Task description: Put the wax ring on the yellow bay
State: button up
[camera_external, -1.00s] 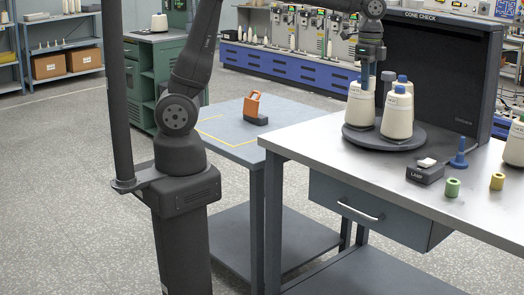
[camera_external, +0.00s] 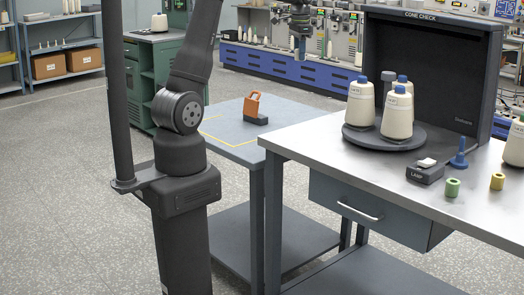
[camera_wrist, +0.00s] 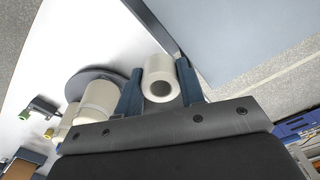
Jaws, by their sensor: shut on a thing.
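My gripper (camera_wrist: 160,88) shows in the wrist view with its two dark blue fingers on either side of a whitish ring (camera_wrist: 160,72) with a dark hole, the wax ring by its look. It is shut on the ring. In the external view my gripper (camera_external: 301,46) hangs in the air above and beyond the blue-grey side table, and the ring cannot be made out there. The yellow bay (camera_external: 224,129) is a patch of the side table marked by yellow lines. My arm hides part of its left side.
An orange piece in a dark holder (camera_external: 253,107) stands on the side table, right of the yellow lines. On the steel bench, several pale cones (camera_external: 397,112) stand, most of them on a dark round plate (camera_external: 385,141). Green (camera_external: 452,187) and yellow spools (camera_external: 497,181) stand in front.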

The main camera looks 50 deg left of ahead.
jog(key=s+a+n, duration=0.2)
jog(key=a, duration=0.6)
jog(key=s+a+n, duration=0.2)
jog(key=a, duration=0.7)
send_over(242, 130)
jog(key=f, duration=2.8)
jog(key=shift+a+f, duration=0.25)
jog(key=shift+f, duration=0.15)
jog(key=shift+m, duration=0.3)
jog(key=shift+w+f, duration=0.1)
jog(key=shift+f, duration=1.9)
jog(key=o, duration=1)
jog(key=shift+f, duration=0.1)
jog(key=shift+c, duration=0.2)
notch_tip(242, 130, up, 12)
